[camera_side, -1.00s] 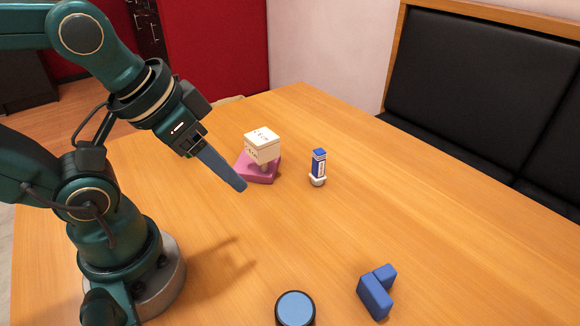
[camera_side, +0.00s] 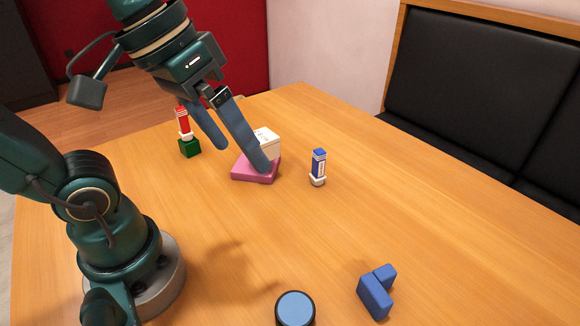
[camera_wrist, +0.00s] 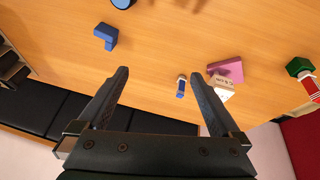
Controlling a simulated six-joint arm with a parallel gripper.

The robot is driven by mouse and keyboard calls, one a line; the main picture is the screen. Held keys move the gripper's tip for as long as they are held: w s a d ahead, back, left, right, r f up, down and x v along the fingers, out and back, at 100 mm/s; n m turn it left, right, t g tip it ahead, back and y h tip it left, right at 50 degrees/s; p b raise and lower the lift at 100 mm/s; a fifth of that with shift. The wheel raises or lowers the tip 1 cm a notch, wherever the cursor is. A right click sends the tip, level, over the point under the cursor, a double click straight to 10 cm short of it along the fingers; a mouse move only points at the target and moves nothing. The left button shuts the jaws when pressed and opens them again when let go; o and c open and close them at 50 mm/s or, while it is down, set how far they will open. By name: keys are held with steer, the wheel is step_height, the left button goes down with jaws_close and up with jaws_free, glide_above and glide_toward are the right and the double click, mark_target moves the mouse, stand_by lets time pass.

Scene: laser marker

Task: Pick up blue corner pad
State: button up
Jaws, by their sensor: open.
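The blue corner pad (camera_side: 376,294) is an L-shaped blue block lying on the wooden table at the front right in the side view. In the wrist view the blue corner pad (camera_wrist: 106,36) is at the upper left, beyond the fingertips. My gripper (camera_side: 243,158) is open and empty, with two long grey-blue fingers, at the back left of the pad and well apart from it. One finger partly hides the white block and pink pad in the side view. The wrist view also shows the open fingers of my gripper (camera_wrist: 158,73) with nothing between them.
A round blue disc (camera_side: 295,308) lies left of the corner pad. The table's right side is clear.

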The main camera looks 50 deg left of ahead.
steer(key=w+d+n+g+h, duration=0.6)
steer(key=d+n+h, duration=0.1)
steer(key=d, duration=0.4)
steer(key=n+g+h, duration=0.1)
steer(key=n+h, duration=0.4)
steer(key=n, duration=0.2)
glide_above(375, 270)
step_height(375, 270, down, 19)
steer(key=shift+f, duration=0.15)
steer(key=shift+x, duration=2.55)
steer(key=shift+f, duration=0.1)
steer(key=shift+a, duration=0.1)
steer(key=c, duration=1.3)
